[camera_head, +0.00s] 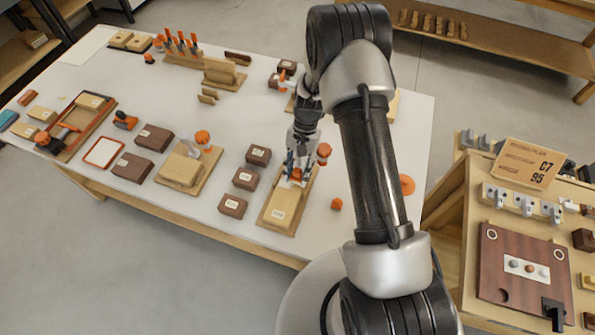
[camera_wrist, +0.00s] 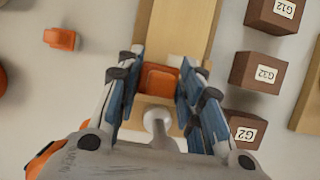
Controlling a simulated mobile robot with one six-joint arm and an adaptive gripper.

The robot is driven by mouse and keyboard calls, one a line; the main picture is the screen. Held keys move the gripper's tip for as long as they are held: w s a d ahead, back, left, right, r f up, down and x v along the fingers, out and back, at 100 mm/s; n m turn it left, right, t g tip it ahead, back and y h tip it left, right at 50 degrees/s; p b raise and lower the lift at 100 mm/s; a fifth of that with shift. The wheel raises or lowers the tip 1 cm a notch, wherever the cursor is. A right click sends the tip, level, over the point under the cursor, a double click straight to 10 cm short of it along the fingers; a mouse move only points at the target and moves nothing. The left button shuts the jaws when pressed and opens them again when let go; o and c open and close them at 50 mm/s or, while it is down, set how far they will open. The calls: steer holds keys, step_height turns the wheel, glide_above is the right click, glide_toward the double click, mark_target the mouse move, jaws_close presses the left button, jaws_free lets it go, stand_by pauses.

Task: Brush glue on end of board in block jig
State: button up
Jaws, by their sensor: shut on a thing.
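My gripper (camera_head: 296,172) is over the far part of a pale wooden jig (camera_head: 264,218) near the table's front edge. A light board with a white label (camera_head: 278,212) lies on the jig. In the wrist view, my gripper (camera_wrist: 158,80) has its two blue-padded fingers closed on the sides of an orange piece (camera_wrist: 158,78). The light wood (camera_wrist: 180,25) runs under and beyond it. My fingers hide much of the orange piece, and I cannot tell if it is a brush handle or whether it touches the board. No glue is distinguishable.
Dark labelled blocks (camera_head: 245,179) stand left of the jig. Another jig with a board (camera_head: 184,165) is farther left. A small orange part (camera_head: 336,204) lies to the right. Upright orange-handled tools (camera_head: 180,44) stand at the back. White tabletop (camera_head: 225,115) is clear behind the blocks.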

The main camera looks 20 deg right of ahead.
steer(key=shift+f, duration=0.35)
steer(key=shift+w+a, duration=0.1)
steer(key=shift+w+a+b, duration=0.3)
steer(key=shift+w+a, duration=0.2)
steer(key=shift+a, duration=0.15)
steer(key=shift+w+a+b, duration=0.25)
steer(key=shift+w+a, duration=0.2)
steer(key=shift+a, duration=0.2)
steer(key=shift+d, duration=0.1)
steer(key=shift+s+d+f, duration=0.15)
steer(key=shift+s+d, duration=0.85)
steer(key=shift+d, duration=0.25)
steer(key=shift+a, duration=0.15)
steer(key=shift+w+a, duration=0.75)
steer(key=shift+a, duration=0.2)
